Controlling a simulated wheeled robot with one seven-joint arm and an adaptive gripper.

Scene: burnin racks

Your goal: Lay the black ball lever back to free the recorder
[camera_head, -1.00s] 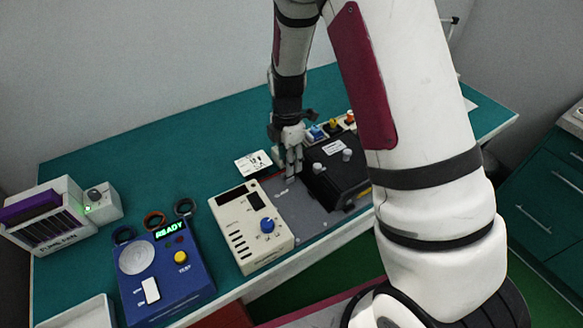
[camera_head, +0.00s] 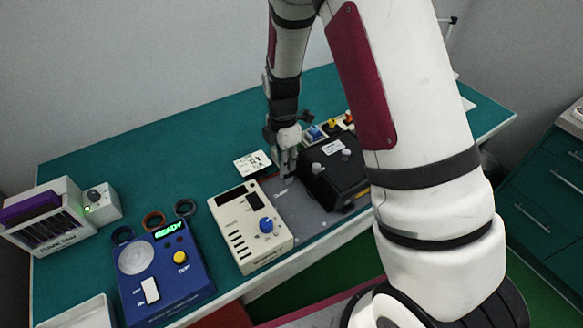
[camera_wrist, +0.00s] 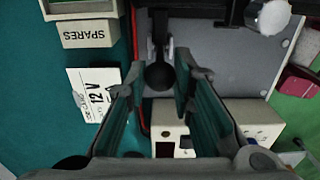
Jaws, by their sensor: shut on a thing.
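The black ball lever (camera_wrist: 159,75) shows in the wrist view between the fingers of my gripper (camera_wrist: 163,88). The gripper is shut on its ball. In the head view my gripper (camera_head: 288,166) points down at the left side of a black box (camera_head: 338,178), which looks like the recorder. The box has grey knobs and a white label, and sits on a grey plate (camera_head: 307,217). In the head view the fingers hide the lever. In the wrist view part of the box (camera_wrist: 210,12) shows at the top.
A cream unit with a blue knob (camera_head: 250,229) stands close left of the plate. A white 12 V card (camera_head: 252,163) lies behind it. Coloured parts (camera_head: 333,125) stand in bins behind the box. A blue READY unit (camera_head: 164,273) is further left. The back left of the green bench is clear.

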